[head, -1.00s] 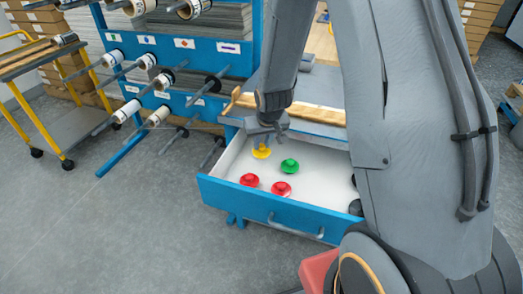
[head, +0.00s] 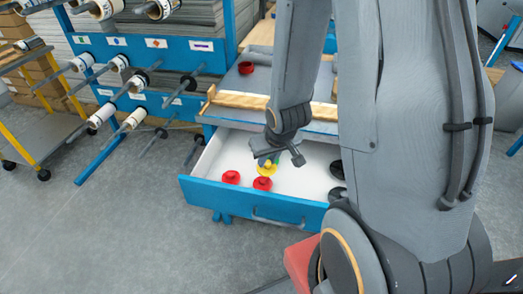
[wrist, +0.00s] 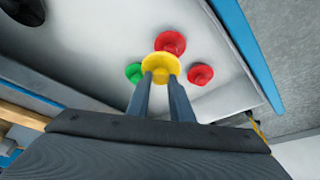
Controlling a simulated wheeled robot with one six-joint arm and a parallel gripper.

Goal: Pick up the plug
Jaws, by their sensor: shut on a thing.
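My gripper (wrist: 161,82) is shut on the yellow plug (wrist: 160,62), a round flanged piece held at the fingertips. In the head view, the yellow plug (head: 267,169) shows just below my gripper (head: 268,160), over the open drawer (head: 215,190). Its exact height above the drawer floor is hard to tell. A green plug (wrist: 133,73) lies beside it in the wrist view and is mostly hidden in the head view. Two red plugs (head: 231,177) (head: 263,184) lie on the white drawer floor.
Dark round pieces (head: 337,170) lie at the drawer's right side, partly hidden by my arm. A blue rack (head: 180,70) with rolls on rods stands left.

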